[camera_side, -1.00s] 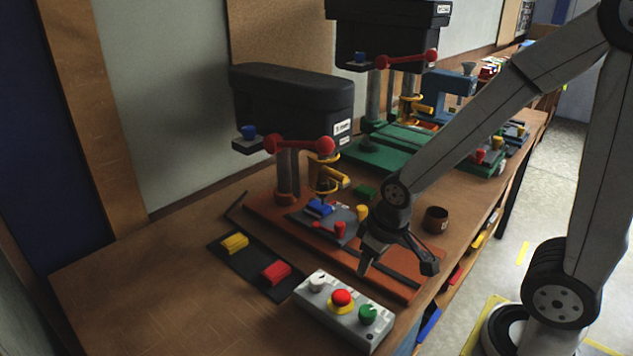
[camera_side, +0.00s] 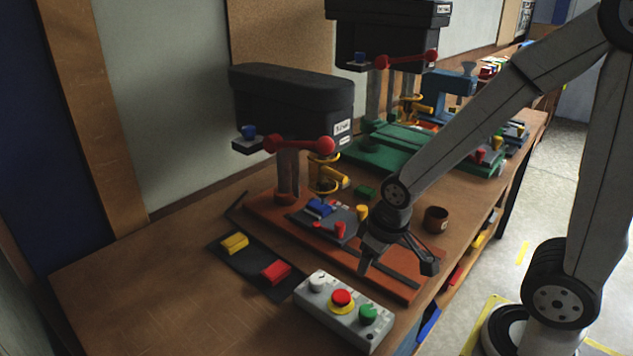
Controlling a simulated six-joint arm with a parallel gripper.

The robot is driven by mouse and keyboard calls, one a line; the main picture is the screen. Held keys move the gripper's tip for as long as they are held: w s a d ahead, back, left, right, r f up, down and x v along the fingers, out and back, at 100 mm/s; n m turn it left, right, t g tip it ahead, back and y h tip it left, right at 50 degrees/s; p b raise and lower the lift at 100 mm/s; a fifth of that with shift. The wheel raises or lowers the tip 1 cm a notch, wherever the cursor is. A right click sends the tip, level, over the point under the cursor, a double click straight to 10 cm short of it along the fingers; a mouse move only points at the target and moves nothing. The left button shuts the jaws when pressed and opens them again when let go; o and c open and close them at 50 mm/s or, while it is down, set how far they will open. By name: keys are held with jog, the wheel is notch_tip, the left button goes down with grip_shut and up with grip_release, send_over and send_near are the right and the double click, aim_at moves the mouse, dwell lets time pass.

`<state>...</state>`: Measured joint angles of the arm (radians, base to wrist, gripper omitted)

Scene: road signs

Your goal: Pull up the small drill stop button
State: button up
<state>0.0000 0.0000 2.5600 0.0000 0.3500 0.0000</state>
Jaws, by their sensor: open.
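The front, smaller-looking drill press (camera_side: 292,105) stands on a brown base. A grey control box (camera_side: 330,325) lies at the table's front edge. On it, the red stop button (camera_side: 341,297) sits on a yellow collar between a white knob (camera_side: 317,282) and a green button (camera_side: 368,313). My gripper (camera_side: 398,264) is open and empty, its fingers spread wide. It hangs over the right part of the brown base, behind and to the right of the red button, and does not touch it. Whether the button is pressed in cannot be told for sure.
A dark mat (camera_side: 252,265) with a yellow and a red block lies left of the box. A clamped blue part (camera_side: 320,207) is under the drill. A larger green-based drill (camera_side: 385,155) stands behind.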

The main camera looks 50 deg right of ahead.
aim_at(341, 295)
jog(key=shift+o, duration=0.2)
jog(key=o, duration=0.4)
jog(key=n, duration=0.1)
jog(key=a+n, duration=0.1)
jog(key=w+n, duration=0.1)
jog(key=shift+a+r+n+g, duration=0.3)
jog(key=shift+n, duration=0.1)
jog(key=a+n, duration=0.1)
jog(key=n, duration=0.2)
jog(key=w+a+r+n+g, duration=0.1)
jog(key=n, duration=0.2)
jog(key=a+n+g, duration=0.1)
jog(key=a+n, duration=0.1)
jog(key=n, duration=0.1)
jog(key=shift+w+r+n, duration=0.15)
jog(key=shift+r+n, duration=0.2)
jog(key=shift+n, duration=0.05)
jog(key=shift+f, duration=0.15)
jog(key=shift+f, duration=3.75)
